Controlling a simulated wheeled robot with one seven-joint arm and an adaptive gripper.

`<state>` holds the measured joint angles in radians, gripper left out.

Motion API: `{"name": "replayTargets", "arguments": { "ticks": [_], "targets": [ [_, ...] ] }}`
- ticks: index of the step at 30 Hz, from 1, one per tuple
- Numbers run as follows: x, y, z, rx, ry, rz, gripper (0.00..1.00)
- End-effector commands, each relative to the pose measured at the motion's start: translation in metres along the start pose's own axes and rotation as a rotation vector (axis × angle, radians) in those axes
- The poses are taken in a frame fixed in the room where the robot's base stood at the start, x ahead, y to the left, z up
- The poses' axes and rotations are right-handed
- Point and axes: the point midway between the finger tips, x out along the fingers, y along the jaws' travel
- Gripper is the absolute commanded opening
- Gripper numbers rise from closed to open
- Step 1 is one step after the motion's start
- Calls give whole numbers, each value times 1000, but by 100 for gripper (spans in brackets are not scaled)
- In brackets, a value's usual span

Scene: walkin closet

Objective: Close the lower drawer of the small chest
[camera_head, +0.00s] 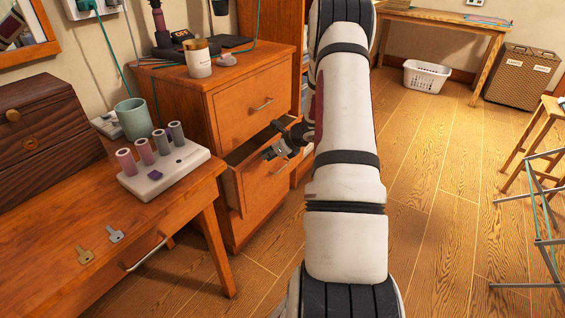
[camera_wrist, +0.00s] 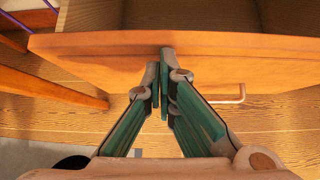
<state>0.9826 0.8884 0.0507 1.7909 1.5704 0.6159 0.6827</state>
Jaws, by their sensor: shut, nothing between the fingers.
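The small chest (camera_head: 228,100) is orange-brown wood and stands left of my arm. Its upper drawer (camera_head: 252,100) looks flush and has a metal handle. The lower drawer (camera_head: 268,187) sticks out partway, with its dark inside showing at the left. My gripper (camera_head: 284,148) is at the lower drawer's front, near the top edge. In the wrist view the drawer front (camera_wrist: 230,52) crosses the picture, with its handle (camera_wrist: 232,97) right of the fingers. My gripper's fingertips (camera_wrist: 160,72) are together, empty, close to the front; I cannot tell whether they touch it. My arm hides part of the area to the right.
A wooden table (camera_head: 175,200) stands close on the left, holding a white stand (camera_head: 165,175) with spools, a mug (camera_head: 133,119) and keys. A cup (camera_head: 197,60) and devices stand on the chest. Open wood floor (camera_head: 440,190) lies right of my arm; a folding rack (camera_head: 545,220) is far right.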

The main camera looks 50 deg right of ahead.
Motion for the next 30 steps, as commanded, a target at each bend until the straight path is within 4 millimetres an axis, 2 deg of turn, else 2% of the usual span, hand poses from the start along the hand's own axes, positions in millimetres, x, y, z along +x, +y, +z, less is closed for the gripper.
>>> {"name": "replayTargets", "arguments": {
  "ticks": [3,10,30],
  "targets": [
    [12,0,12,-3,-2,1,0],
    [22,0,22,0,0,0,0],
    [18,-4,18,-1,1,1,0]
  ]
}}
